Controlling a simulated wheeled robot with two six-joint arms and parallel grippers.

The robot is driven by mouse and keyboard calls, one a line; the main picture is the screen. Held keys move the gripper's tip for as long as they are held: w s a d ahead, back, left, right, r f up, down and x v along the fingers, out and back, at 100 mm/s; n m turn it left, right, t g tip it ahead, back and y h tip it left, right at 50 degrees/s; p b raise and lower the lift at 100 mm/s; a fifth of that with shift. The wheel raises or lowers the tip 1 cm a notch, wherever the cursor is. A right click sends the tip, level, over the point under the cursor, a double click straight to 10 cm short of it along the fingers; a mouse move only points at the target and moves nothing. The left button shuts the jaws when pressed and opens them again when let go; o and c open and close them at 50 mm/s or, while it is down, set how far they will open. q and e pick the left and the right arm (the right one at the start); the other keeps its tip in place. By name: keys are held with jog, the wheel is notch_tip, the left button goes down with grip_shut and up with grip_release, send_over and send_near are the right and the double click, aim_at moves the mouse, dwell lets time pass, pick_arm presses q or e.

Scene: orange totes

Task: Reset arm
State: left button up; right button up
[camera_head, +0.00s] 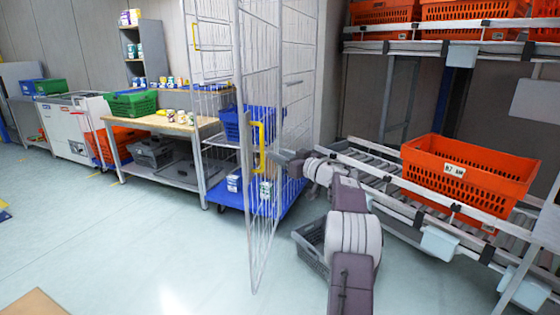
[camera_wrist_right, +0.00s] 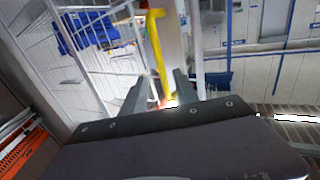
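My right arm reaches up from the bottom of the head view, and its gripper (camera_head: 278,158) is beside the yellow handle (camera_head: 260,146) on the wire cage door (camera_head: 242,90). In the right wrist view the two dark fingers (camera_wrist_right: 158,95) stand apart, with the yellow handle (camera_wrist_right: 156,50) running down into view between them. I cannot tell whether the fingers touch the handle. The cage door stands swung out toward me. My left gripper is in neither view.
A roller conveyor at right carries an orange tote (camera_head: 470,170), with more orange totes (camera_head: 475,10) on the shelf above. A grey crate (camera_head: 310,250) is on the floor by my arm. A blue tote (camera_head: 235,122) is in the cage.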

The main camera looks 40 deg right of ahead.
dwell(0.3)
jog(key=s+a+f+m+g+h, duration=0.1)
jog(key=a+f+m+g+h, duration=0.15)
jog(key=a+f, duration=0.55)
jog(key=s+a+f+m+g+h, duration=0.2)
jog(key=a+f+g+h, duration=0.15)
jog(key=a+f, duration=0.35)
jog(key=s+a+f+n+g+y, duration=0.1)
jog(key=s+a+f+g, duration=0.4)
jog(key=s, duration=0.5)
jog(key=s+a+f+n+g+y, duration=0.1)
jog(key=s+a+f+g+y, duration=0.1)
jog(key=s+a+f, duration=0.65)
jog(key=s+a+f+n+g+y, duration=0.1)
jog(key=s+a+f+g, duration=0.25)
jog(key=s, duration=0.85)
notch_tip(320, 180, up, 30)
jog(key=p, duration=2.9)
jog(key=shift+f+p, duration=0.2)
jog(key=shift+p, duration=0.2)
jog(key=shift+w, duration=0.1)
